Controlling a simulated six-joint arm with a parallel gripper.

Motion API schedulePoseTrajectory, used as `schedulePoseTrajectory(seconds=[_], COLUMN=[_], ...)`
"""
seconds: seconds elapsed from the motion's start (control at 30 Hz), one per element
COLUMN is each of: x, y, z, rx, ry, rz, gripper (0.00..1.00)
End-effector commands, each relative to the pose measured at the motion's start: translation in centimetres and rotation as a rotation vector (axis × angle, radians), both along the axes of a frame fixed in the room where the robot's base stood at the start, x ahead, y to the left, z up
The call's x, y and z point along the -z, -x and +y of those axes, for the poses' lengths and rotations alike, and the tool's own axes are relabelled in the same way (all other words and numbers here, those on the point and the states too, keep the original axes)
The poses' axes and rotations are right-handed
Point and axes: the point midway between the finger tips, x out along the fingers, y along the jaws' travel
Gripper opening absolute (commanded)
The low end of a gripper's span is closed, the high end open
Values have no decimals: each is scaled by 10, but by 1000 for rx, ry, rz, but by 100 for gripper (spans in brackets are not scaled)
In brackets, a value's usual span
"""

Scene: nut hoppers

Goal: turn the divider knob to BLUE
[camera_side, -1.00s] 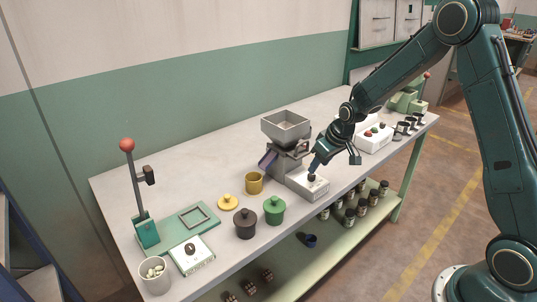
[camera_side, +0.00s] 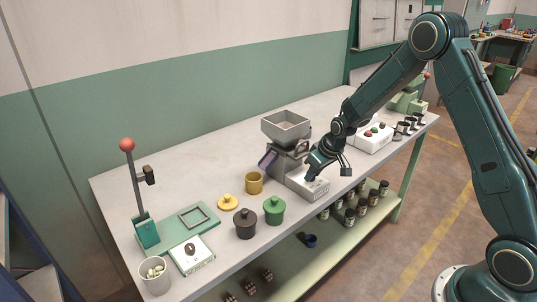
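A grey hopper machine (camera_side: 285,127) stands mid-bench with a white control box (camera_side: 297,184) at its front right. My gripper (camera_side: 311,177) is down over the top of this box. A dark knob showed there earlier; my fingers now hide it. I cannot tell whether the fingers are closed on it or only around it. Another dark knob (camera_side: 190,249) sits on a second white box (camera_side: 193,262) at the front left. Any colour marks on the boxes are too small to read.
A yellow cup (camera_side: 254,183), yellow lid (camera_side: 228,202), dark pot (camera_side: 245,223) and green pot (camera_side: 274,210) stand left of the hopper. A lever press (camera_side: 147,232) and a cup of pale pieces (camera_side: 155,279) are farther left. A white button box (camera_side: 373,140) stands right.

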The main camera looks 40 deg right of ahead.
Motion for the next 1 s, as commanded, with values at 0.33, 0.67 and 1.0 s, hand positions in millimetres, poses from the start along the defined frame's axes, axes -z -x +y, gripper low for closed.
schedulePoseTrajectory(seconds=[0.33, 0.67, 1.0], x=[0, 0, 0], y=[0, 0, -1], z=[0, 2, 5], rx=[5, 100, 352], ry=[0, 1, 1], rz=[0, 0, -1], gripper=[0, 0, 0])
